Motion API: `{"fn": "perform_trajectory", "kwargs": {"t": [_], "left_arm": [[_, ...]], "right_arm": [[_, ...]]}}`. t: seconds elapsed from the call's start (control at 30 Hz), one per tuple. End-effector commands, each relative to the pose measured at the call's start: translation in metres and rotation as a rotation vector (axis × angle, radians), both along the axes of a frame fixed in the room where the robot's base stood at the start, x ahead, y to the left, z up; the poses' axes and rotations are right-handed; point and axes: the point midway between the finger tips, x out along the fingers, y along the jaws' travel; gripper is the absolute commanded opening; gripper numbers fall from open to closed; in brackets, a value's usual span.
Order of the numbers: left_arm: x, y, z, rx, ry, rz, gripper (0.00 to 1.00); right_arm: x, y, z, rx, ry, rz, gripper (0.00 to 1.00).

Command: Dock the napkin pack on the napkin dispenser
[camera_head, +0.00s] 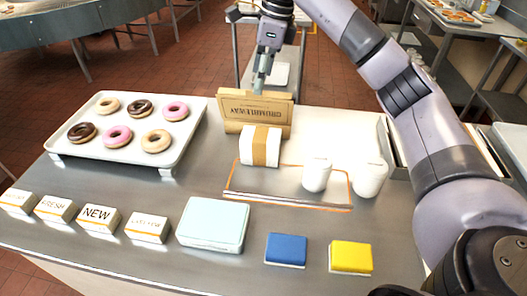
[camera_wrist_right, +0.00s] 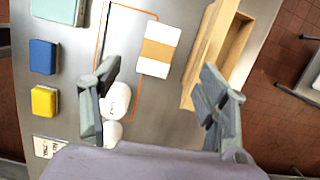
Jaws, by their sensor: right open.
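The napkin pack (camera_head: 246,146), a white block with a tan band, rests at the back left of an orange-edged tray area. It also shows in the right wrist view (camera_wrist_right: 147,66). The wooden box with lettering on its face (camera_head: 256,107), apparently the napkin dispenser, stands just behind the pack. In the right wrist view its open hollow (camera_wrist_right: 234,46) shows, with no napkins visible in it. My right gripper (camera_head: 261,84) is above and behind the box. In the wrist view its fingers (camera_wrist_right: 160,85) are wide apart and empty. My left gripper is out of view.
Two white cups (camera_head: 317,175) stand right of the pack, close to the orange-edged tray (camera_head: 270,198). A donut tray (camera_head: 108,154) is at left. Small sign blocks (camera_head: 97,216), a pale blue box (camera_head: 213,224), and blue (camera_head: 286,249) and yellow (camera_head: 350,256) blocks line the front.

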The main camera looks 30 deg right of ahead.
Motion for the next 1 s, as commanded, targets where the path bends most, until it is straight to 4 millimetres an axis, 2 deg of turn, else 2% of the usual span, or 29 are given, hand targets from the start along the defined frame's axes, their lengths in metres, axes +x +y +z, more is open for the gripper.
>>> {"fn": "perform_trajectory", "kwargs": {"t": [0.07, 0.17, 0.63, 0.87, 1.0], "left_arm": [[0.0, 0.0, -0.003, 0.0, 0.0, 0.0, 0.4], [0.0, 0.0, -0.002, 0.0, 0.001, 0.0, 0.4], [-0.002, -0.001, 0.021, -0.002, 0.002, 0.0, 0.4], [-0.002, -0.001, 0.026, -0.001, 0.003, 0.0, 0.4], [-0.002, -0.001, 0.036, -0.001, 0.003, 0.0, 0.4]], "right_arm": [[-0.008, -0.015, 0.002, -0.033, 0.029, -0.04, 0.68], [-0.011, -0.02, -0.003, -0.05, 0.049, -0.058, 0.68], [-0.004, -0.009, -0.094, -0.049, 0.051, -0.055, 0.68], [-0.001, -0.006, -0.115, -0.048, 0.046, -0.055, 0.68], [0.0, -0.006, -0.127, -0.048, 0.05, -0.055, 0.68]]}}
